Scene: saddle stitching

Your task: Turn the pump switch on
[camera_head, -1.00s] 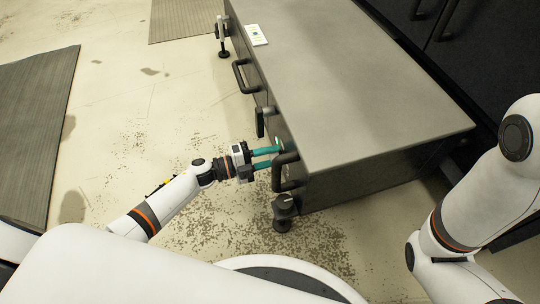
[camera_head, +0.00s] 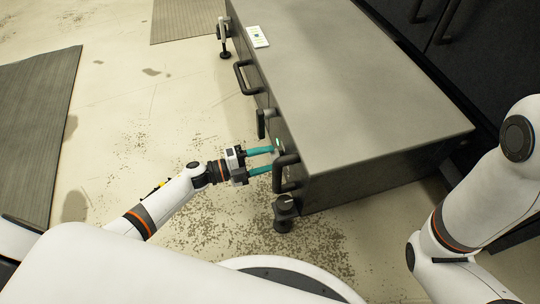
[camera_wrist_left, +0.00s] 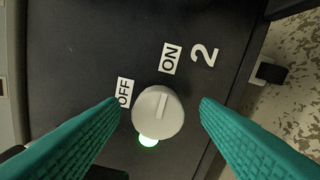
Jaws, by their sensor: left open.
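The pump switch is a round white knob (camera_wrist_left: 158,112) on a dark panel in the left wrist view. Its raised ridge points up towards the ON label (camera_wrist_left: 170,58); the OFF label (camera_wrist_left: 124,92) is to its upper left. A green lamp (camera_wrist_left: 148,141) glows just below the knob. My left gripper (camera_wrist_left: 160,103) is open, with its teal fingers on either side of the knob and gaps visible. In the head view, my left gripper (camera_head: 271,160) is at the side of the grey cabinet (camera_head: 350,90). My right gripper is out of view.
A "2" label (camera_wrist_left: 204,53) is beside ON. Dark handles stick out of the cabinet side, one (camera_head: 285,172) close to the left fingers and another (camera_head: 245,76) farther off. A cabinet foot (camera_head: 285,212) stands below. The floor to the left is open, with a grey mat (camera_head: 35,120).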

